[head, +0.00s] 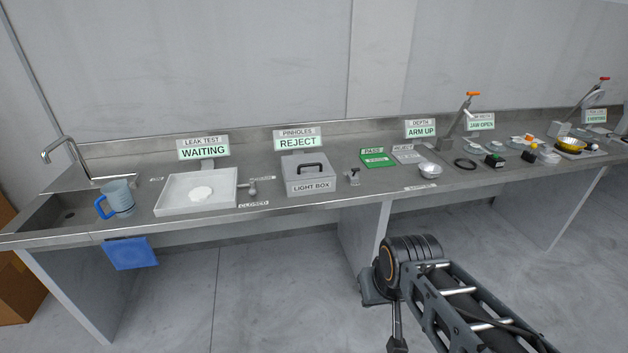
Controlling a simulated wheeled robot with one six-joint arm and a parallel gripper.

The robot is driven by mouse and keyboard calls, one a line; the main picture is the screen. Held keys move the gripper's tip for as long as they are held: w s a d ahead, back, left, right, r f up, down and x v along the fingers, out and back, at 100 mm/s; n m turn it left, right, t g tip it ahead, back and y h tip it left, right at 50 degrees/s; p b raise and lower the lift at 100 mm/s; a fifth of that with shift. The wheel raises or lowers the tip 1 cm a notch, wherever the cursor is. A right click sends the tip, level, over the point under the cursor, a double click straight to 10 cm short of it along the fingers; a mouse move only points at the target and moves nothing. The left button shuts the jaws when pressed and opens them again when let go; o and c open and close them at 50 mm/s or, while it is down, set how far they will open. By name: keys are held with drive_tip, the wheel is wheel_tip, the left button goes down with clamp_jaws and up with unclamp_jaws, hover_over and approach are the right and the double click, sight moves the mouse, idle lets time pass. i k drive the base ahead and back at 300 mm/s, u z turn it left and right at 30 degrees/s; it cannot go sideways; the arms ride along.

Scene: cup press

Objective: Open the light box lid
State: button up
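The light box (312,187) is a grey box labelled "LIGHT BOX" on the steel counter, near the middle of the head view. Its lid (308,168) carries a dark handle and appears closed. A sign reading "PINHOLES REJECT" (297,139) stands behind it. My arm rises from the lower right, in front of the counter and apart from the box. A dark end part of the arm points downward near the bottom, but the gripper's fingers cannot be made out.
Left of the box are a white tray (172,205) with a small tap, a blue-handled jug (117,197) and a sink. Right of it are a small fixture (352,177), green and grey plates, a metal cup (430,170) and presses. A blue cloth (131,253) hangs at the front edge.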

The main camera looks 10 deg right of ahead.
sight(316, 165)
drive_tip(key=u, duration=1.25)
drive_tip(key=i, duration=1.75)
drive_tip(key=z, duration=0.9)
